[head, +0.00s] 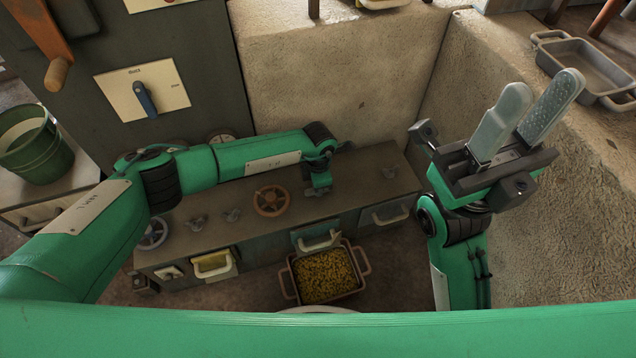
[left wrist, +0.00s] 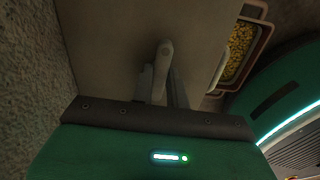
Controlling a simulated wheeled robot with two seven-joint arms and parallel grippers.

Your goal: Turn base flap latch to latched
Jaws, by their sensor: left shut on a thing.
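My left gripper (head: 318,188) reaches down onto the cabinet top, right of a brown handwheel.
The brown handwheel (head: 270,200) stands close left of my left gripper. A tray of yellow pieces (head: 325,276) sits before the cabinet front. A stone wall (head: 335,75) rises behind. A green bucket (head: 36,145) and a dark panel with a blue switch (head: 146,98) are at the left.

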